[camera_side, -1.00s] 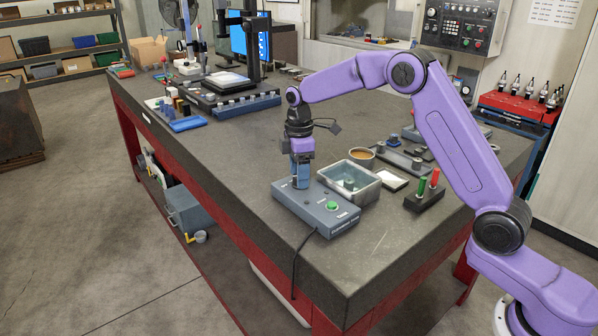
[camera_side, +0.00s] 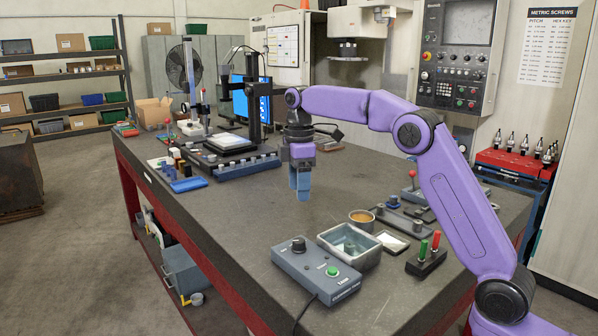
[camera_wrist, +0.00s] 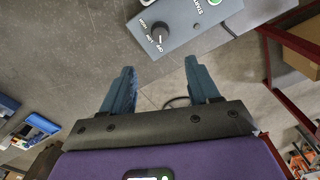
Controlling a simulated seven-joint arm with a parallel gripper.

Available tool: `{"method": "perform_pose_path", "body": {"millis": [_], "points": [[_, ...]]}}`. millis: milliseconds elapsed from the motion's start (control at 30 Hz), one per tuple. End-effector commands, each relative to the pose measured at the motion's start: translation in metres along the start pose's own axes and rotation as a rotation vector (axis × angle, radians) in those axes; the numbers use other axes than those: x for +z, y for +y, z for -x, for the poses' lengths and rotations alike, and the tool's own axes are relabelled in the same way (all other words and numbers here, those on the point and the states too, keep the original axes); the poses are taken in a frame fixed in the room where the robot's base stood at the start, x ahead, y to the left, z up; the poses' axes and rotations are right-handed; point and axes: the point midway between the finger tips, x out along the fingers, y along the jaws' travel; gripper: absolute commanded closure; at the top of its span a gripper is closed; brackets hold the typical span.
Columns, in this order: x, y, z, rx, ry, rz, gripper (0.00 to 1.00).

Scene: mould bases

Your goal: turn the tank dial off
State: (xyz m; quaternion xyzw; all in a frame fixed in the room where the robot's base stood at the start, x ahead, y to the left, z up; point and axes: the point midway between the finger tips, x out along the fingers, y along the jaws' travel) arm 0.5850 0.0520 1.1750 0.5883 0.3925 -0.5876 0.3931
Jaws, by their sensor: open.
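The black tank dial (camera_side: 298,244) stands on the top of a grey control box (camera_side: 312,274), beside a green button (camera_side: 332,271). In the wrist view the dial (camera_wrist: 160,33) has white lettering around it, including HIGH and OFF. A white mark shows on the dial's side by OFF, but its exact setting is hard to tell. My gripper (camera_side: 300,194) is open and empty, raised above the bench behind the box. In the wrist view its blue fingers (camera_wrist: 160,72) are spread, with the dial beyond them and apart from them.
A grey metal tank (camera_side: 349,258) with something inside stands right of the box. Beside it are a round tin (camera_side: 361,217), a white-topped tray (camera_side: 391,241) and a block with red and green handles (camera_side: 426,262). A cable runs off the box's front. The bench left of the box is clear.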

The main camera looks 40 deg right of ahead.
Motion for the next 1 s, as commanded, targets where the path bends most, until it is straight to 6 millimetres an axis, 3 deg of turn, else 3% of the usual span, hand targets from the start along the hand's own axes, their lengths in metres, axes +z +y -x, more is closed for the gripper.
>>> {"method": "perform_pose_path", "body": {"millis": [333,1000], "points": [[0.000,0.000,0.029,0.001,0.000,-0.001,0.40],[-0.003,-0.004,0.032,0.000,0.000,0.002,0.40]]}}
